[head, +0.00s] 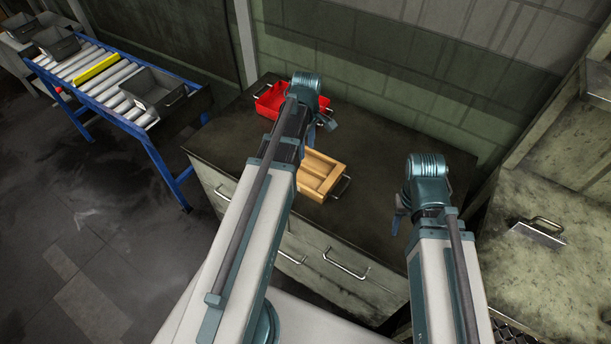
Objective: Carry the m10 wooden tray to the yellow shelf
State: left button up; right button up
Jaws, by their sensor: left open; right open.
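The wooden tray (319,174) sits on the dark top of a drawer cabinet, with a metal handle showing on its right side. My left arm hides its left part. My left gripper (326,123) is open, above and behind the tray in the picture, near the red tray. My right gripper (399,212) is open and empty, to the right of the wooden tray and apart from it. The fingers of both grippers are partly hidden by my wrists. I see no yellow shelf; the only yellow thing is a bar on the roller conveyor.
A red tray (270,101) with handles stands at the cabinet's back. The drawer cabinet (390,145) has free top at the right. A blue-framed roller conveyor (110,92) at the left holds grey bins (153,92) and the yellow bar (98,68). A worn cabinet (560,215) stands right.

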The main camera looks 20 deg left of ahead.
aim_at(306, 166)
pick_arm(q)
jog(key=shift+s+f+b, duration=0.15)
jog(key=shift+f+b, duration=3.55)
jog(key=shift+f, duration=0.55)
pick_arm(e)
jog(key=shift+f, duration=4.25)
jog(key=shift+r, duration=0.1)
pick_arm(q)
jog(key=shift+r, duration=0.1)
grip_shut()
